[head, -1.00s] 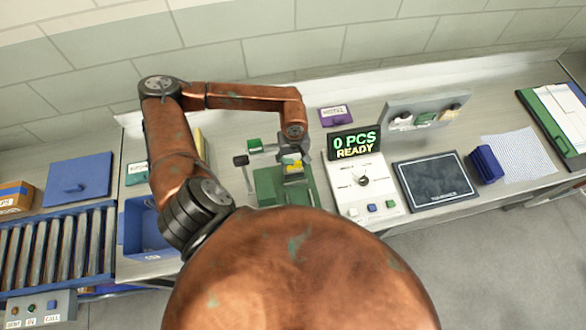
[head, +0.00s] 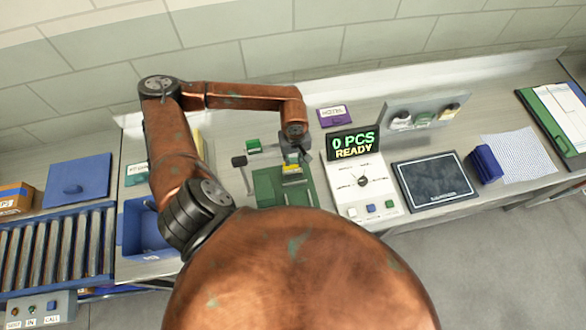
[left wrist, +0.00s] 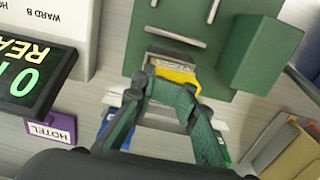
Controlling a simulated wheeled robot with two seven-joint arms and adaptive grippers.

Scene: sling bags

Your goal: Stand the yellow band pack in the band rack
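The yellow band pack (head: 291,171) shows as a small yellow block under my left gripper (head: 293,156), over the green fixture (head: 268,188) that looks like the band rack. In the left wrist view, the pack (left wrist: 175,76) is at the tips of my left gripper (left wrist: 171,90). Its ribbed fingers close in on the pack and hide part of it. A pale slotted piece lies just beyond the pack, against the green plate (left wrist: 190,40). I cannot tell whether the pack touches the rack. My right gripper is not in view.
A "0 PCS READY" display (head: 353,145) and a white control panel (head: 366,186) stand just right of the fixture. A purple HOTEL sign (head: 335,115) is behind. A blue bin (head: 142,228) is at left. A dark pad (head: 434,181) lies further right.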

